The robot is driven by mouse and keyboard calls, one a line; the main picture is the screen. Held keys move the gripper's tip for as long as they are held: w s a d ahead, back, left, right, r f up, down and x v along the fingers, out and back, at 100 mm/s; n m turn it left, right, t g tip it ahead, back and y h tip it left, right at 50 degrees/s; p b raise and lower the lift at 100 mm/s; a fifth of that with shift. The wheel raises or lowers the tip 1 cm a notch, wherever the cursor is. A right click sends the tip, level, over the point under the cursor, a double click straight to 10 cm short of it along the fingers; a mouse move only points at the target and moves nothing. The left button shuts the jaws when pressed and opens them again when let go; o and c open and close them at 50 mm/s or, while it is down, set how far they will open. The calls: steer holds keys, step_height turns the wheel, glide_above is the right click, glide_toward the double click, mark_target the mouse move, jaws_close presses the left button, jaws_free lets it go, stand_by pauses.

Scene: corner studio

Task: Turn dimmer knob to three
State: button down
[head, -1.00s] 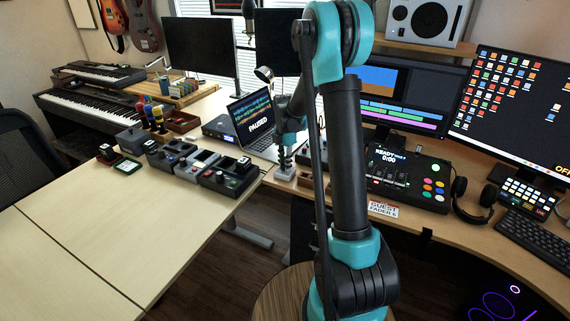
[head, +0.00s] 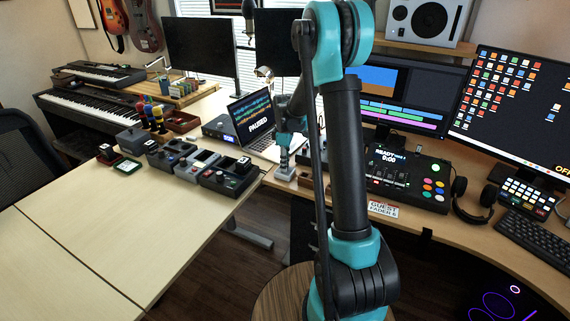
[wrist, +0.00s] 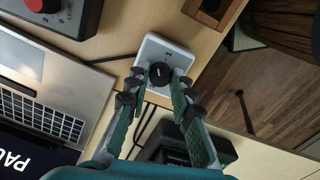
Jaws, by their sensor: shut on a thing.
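The dimmer is a small white box with a round black knob (wrist: 159,74) on it, seen from above in the wrist view. The white dimmer box (wrist: 172,50) has a small dark mark above the knob that I cannot read for certain. My gripper (wrist: 161,80) is shut on the knob, with one finger on each side of it. A light line shows on the knob's top. In the head view the dimmer box (head: 286,174) stands near the desk's edge, under my gripper (head: 284,160), and the knob is hidden there.
The open laptop (head: 256,124) showing "PAUSED" is just left of the dimmer. A black device with a red knob (wrist: 42,4) lies at the wrist view's upper left. A wooden box (wrist: 212,10) is close beside the dimmer. A black device (wrist: 190,150) lies below.

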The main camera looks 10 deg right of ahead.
steer(key=m, duration=0.5)
steer(key=shift+m, duration=0.4)
steer(key=m, duration=1)
steer(key=shift+m, duration=0.4)
steer(key=m, duration=1)
steer(key=shift+m, duration=0.4)
steer(key=m, duration=1)
steer(key=shift+m, duration=2.6)
